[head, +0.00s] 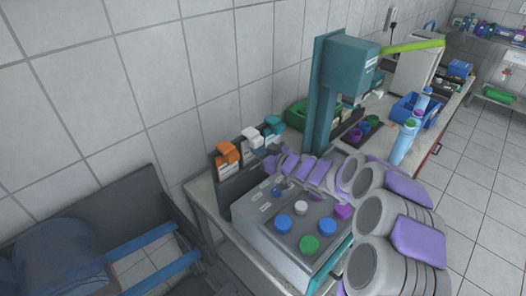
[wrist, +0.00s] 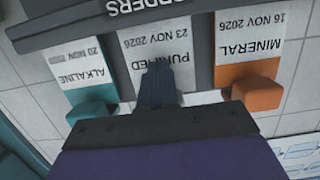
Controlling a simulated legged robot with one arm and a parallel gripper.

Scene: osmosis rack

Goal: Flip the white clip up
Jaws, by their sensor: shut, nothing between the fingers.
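The white clip (head: 250,134) is the middle one of three clips on a dark rack (head: 238,180) by the wall, between an orange clip (head: 228,152) and a teal clip (head: 272,120). My gripper (head: 264,153) is close in front of it. In the wrist view, which is upside down, my gripper (wrist: 158,78) is shut and empty, its tip over the "PURIFIED" label (wrist: 157,45). The white clip itself is hidden behind it there. The orange clip (wrist: 257,94) and teal clip (wrist: 92,101) show on either side. I cannot tell if my fingertips touch the white clip.
A grey box with several coloured knobs (head: 284,222) stands on the bench below the rack. A tall teal stand (head: 323,95) rises to the right. Blue bottles (head: 404,140) and a blue bin (head: 412,110) are farther along the bench.

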